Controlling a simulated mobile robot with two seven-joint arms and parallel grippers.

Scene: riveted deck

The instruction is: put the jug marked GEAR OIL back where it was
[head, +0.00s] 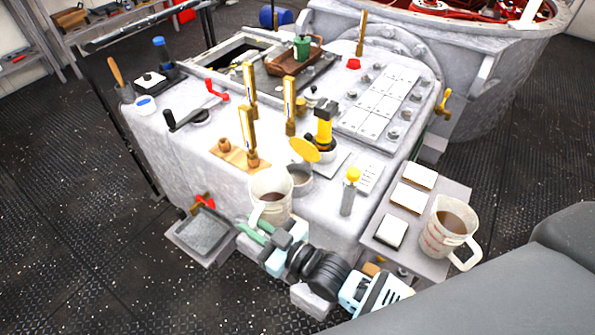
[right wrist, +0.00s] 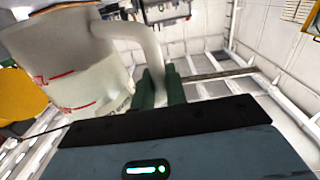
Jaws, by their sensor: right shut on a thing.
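A translucent measuring jug (head: 270,197) with dark liquid is at the front edge of the grey machine top (head: 180,135). My right gripper (head: 254,232) is shut on its handle. In the right wrist view, the green fingers (right wrist: 160,88) close around the handle of the jug (right wrist: 75,62), which has red marks. I cannot tell whether its base touches anything. A second jug (head: 447,232), with brown liquid and red marks, stands on the side shelf (head: 405,251) at the right. I cannot read GEAR OIL on either jug. My left gripper is not in view.
A metal cup (head: 300,181) with a raised yellow lid (head: 304,149) is close behind the held jug. A yellow-capped bottle (head: 349,194) stands to its right. White-topped blocks (head: 390,232) fill the shelf's left side. A grey tray (head: 203,232) juts out at front left.

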